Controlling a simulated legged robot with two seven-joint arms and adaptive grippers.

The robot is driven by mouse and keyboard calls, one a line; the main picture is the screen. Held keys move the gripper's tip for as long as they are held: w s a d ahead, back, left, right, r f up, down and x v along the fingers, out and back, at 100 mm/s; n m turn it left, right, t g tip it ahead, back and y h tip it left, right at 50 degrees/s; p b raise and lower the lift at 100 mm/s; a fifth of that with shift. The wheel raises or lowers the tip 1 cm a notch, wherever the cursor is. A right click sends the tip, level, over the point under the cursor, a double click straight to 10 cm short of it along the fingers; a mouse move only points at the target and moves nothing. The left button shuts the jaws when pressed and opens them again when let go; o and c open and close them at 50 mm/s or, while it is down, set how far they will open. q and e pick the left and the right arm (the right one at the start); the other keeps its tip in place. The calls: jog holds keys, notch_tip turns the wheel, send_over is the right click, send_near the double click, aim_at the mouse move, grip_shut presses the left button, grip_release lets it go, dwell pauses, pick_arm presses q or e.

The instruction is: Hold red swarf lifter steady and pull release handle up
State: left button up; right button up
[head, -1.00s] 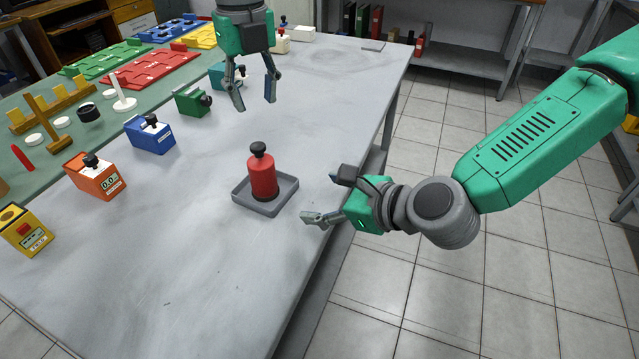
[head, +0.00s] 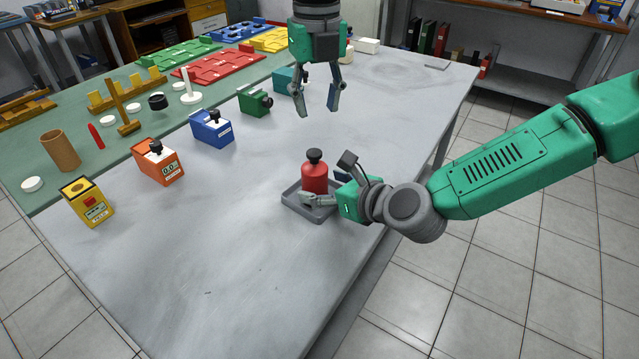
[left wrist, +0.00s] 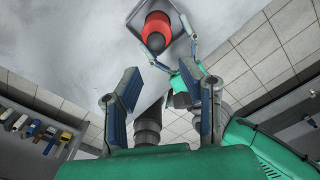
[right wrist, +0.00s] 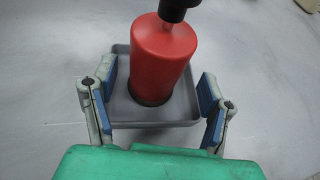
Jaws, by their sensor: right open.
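The red swarf lifter (head: 315,178) stands upright in a shallow grey tray (head: 296,205) on the table. Its black release handle (head: 315,157) sticks up from the top. My right gripper (head: 326,181) is low at the lifter's right side, its fingers open. In the right wrist view the open right gripper (right wrist: 155,100) has a finger on either side, with the red body (right wrist: 162,60) just beyond and between them. My left gripper (head: 317,108) is open and empty, higher and behind the lifter. The left wrist view shows its open fingers (left wrist: 165,98), with the lifter (left wrist: 157,27) beyond.
A row of coloured boxes stands to the left: yellow (head: 88,202), orange (head: 158,163), blue (head: 212,129) and green (head: 255,102). A green mat (head: 110,160) with boards and small parts lies behind them. The front table surface is clear.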

jog(key=shift+w+a+f, duration=0.2)
jog(key=shift+w+a, duration=0.1)
jog(key=shift+a, duration=0.2)
jog(key=shift+w+a+f, duration=0.15)
jog(key=shift+w+a, duration=0.1)
jog(key=shift+a, duration=0.2)
pick_arm(q)
jog(key=shift+a, duration=0.5)
jog(key=shift+d, duration=0.1)
pick_arm(e)
jog(key=shift+d, duration=0.1)
jog(key=shift+c, duration=0.4)
